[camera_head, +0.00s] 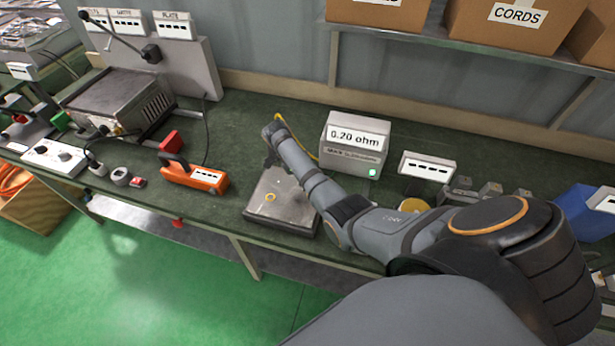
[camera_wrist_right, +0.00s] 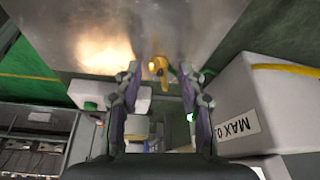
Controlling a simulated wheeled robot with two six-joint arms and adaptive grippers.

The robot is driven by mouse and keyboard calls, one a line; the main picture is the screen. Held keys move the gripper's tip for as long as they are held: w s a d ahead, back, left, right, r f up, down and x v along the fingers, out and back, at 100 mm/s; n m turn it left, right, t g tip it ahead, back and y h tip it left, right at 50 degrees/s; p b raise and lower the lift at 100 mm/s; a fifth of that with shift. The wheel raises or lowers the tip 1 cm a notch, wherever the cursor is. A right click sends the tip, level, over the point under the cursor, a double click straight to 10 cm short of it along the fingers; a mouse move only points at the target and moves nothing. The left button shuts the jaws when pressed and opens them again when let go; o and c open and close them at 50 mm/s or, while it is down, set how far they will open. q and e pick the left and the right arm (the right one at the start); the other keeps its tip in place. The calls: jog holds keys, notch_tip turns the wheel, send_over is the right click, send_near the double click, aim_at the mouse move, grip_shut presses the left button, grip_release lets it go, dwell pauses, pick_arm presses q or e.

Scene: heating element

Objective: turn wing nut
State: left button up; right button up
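A square grey metal block (camera_head: 283,205) lies on the green bench, with a small gold ring-shaped part (camera_head: 270,197) on its face. My right arm reaches in from the right, and my right gripper (camera_head: 270,160) is over the block's far left edge. In the right wrist view the gripper (camera_wrist_right: 160,80) is open, with its two dark fingers apart. Contact cannot be told. My left gripper is out of view.
A white meter reading "0.20 ohm" (camera_head: 354,146) stands just right of the arm, with a yellow cable behind the gripper. An orange tool (camera_head: 194,176) lies to the left, beside a metal-boxed machine (camera_head: 118,98). Cardboard boxes (camera_head: 515,25) sit on the shelf above.

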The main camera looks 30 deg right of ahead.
jog(key=v, duration=0.7)
jog(key=shift+r, duration=0.2)
jog(key=shift+a, duration=0.15)
